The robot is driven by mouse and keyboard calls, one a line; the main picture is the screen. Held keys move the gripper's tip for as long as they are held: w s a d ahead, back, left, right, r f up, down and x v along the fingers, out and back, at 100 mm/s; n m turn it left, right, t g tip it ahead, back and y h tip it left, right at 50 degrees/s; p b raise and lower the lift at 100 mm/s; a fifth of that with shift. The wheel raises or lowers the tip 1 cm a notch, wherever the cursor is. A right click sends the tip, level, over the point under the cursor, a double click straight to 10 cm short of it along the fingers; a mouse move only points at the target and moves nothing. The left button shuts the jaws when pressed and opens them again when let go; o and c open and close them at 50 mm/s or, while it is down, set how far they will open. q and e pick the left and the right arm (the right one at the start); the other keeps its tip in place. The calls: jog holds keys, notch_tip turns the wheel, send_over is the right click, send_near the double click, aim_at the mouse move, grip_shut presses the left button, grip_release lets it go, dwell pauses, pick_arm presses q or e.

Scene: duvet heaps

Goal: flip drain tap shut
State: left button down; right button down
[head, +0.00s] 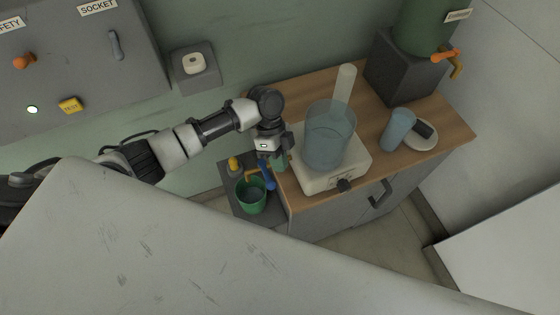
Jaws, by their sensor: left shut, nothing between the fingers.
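A tap with a blue lever (268,178) and a brass spout (252,175) sits at the left end of the wooden counter, above a green bucket (250,196). The lever appears to hang down beside the spout. My left gripper (281,160) is shut and empty, pointing down just above and right of the blue lever. The gripper partly hides the tap body, and I cannot tell whether it touches the lever. My right gripper is not in view.
A white appliance with a clear jug (330,137) stands close right of my gripper. Farther right are a blue cup (398,130), a plate (424,142) and a green tank (420,25) with an orange-handled tap (446,55). A grey switch panel (80,60) is on the wall.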

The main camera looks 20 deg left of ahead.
pick_arm(q)
jog(key=b+v, duration=0.3)
jog(key=v, duration=0.7)
jog(key=shift+r, duration=0.35)
jog(key=shift+w+a, duration=0.1)
jog(key=shift+a, duration=0.05)
